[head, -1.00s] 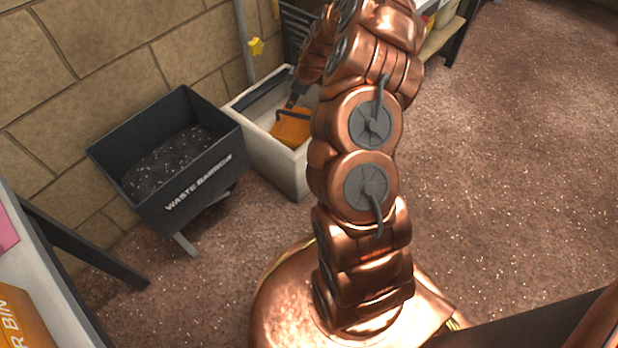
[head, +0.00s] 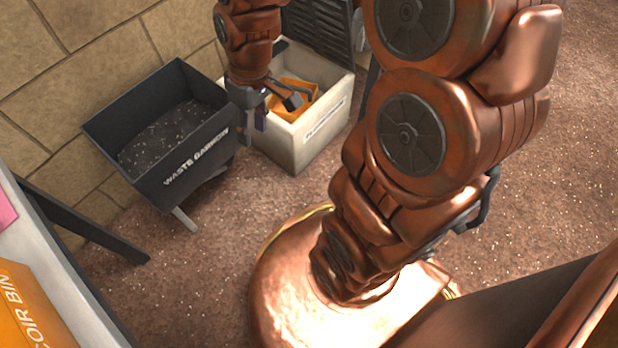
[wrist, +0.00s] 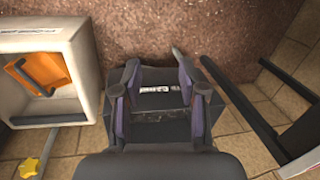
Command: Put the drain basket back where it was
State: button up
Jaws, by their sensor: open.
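The orange drain basket (head: 303,90), with a dark handle, sits inside the white sink-like box (head: 338,108) by the wall. It also shows in the wrist view (wrist: 22,70), on the left, inside the white box (wrist: 88,70). My gripper (head: 268,108) is open and empty, at the left side of the box and apart from the basket. In the wrist view my gripper (wrist: 160,88) has its two purple-lined fingers spread, with the dark waste barrow beyond them. In the head view my gripper and wrist cover the box's left part.
The waste barrow (head: 215,147), holding dark grit, stands just left of the box. A dark slatted rack (head: 322,24) is behind the box. A pale table with an orange coir bin (head: 28,312) is at lower left. Open floor (head: 240,200) lies in front.

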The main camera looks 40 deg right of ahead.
jog(key=s+r+m+g+h, duration=0.2)
jog(key=s+m, duration=0.2)
jog(key=s, duration=1.3)
jog(key=shift+s+d+r+g, duration=0.15)
jog(key=shift+s+d+g, duration=0.15)
jog(key=shift+d, duration=0.15)
notch_tip(320, 180, up, 42)
jog(key=t+p, duration=0.1)
jog(key=p, duration=3.8)
jog(key=shift+w+f+t+p, duration=0.15)
jog(key=shift+f+t+p, duration=0.05)
jog(key=shift+t+p, duration=0.1)
jog(key=shift+d, duration=0.1)
